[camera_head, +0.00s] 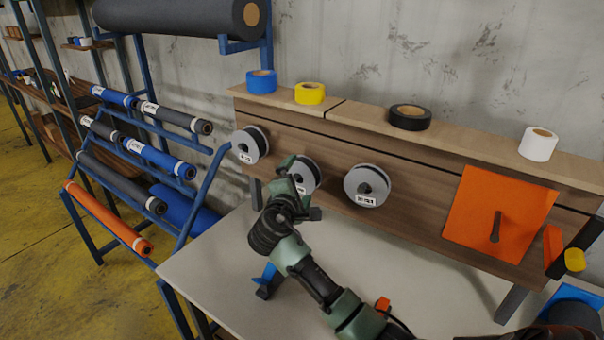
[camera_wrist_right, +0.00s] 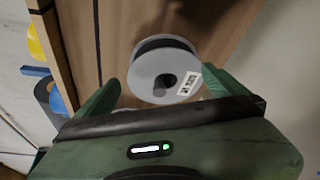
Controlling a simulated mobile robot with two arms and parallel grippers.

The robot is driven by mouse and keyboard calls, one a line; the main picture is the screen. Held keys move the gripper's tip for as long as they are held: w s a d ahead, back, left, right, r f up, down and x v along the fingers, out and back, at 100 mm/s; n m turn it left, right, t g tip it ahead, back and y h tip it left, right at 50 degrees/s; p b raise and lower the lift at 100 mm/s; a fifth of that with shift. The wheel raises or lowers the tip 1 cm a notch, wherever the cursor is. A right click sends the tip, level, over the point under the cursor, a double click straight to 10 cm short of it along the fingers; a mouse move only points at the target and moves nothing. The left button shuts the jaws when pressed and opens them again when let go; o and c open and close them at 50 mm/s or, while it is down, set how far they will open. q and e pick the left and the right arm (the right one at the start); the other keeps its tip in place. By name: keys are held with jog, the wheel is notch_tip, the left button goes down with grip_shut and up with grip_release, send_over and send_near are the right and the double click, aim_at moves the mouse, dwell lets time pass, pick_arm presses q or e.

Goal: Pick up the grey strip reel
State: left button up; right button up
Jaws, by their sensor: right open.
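Three reels with light grey flanges and a white label hang in a row on the wooden board: a left reel (camera_head: 247,147), a middle reel (camera_head: 308,175) and a right reel (camera_head: 367,185). The strip wound on them looks dark, and I cannot read which is the grey one. My right gripper (camera_head: 285,187) is in front of the middle reel and hides part of it. In the right wrist view a reel (camera_wrist_right: 160,76) shows between the two green fingers, which are open and apart from each other. Whether they touch it is unclear. My left gripper is out of view.
Tape rolls stand on the board's top ledge: blue (camera_head: 261,82), yellow (camera_head: 310,93), black (camera_head: 410,117) and white (camera_head: 538,144). An orange sheet (camera_head: 480,215) hangs at right. The pale worktop (camera_head: 225,270) lies below. A rack of fabric rolls (camera_head: 150,150) stands at left.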

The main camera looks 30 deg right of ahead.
aim_at(303, 174)
jog(key=x, duration=0.2)
jog(key=p+x, duration=0.1)
jog(key=x, duration=0.1)
jog(key=shift+w+d+f+p, duration=0.1)
jog(key=shift+d+f+p, duration=0.15)
jog(key=shift+p, duration=0.05)
jog(key=shift+w+d+f, duration=0.1)
jog(key=shift+w+d, duration=0.1)
jog(key=shift+d, duration=0.05)
jog(key=c, duration=1.3)
jog(key=shift+w, duration=0.1)
jog(key=shift+c, duration=1.2)
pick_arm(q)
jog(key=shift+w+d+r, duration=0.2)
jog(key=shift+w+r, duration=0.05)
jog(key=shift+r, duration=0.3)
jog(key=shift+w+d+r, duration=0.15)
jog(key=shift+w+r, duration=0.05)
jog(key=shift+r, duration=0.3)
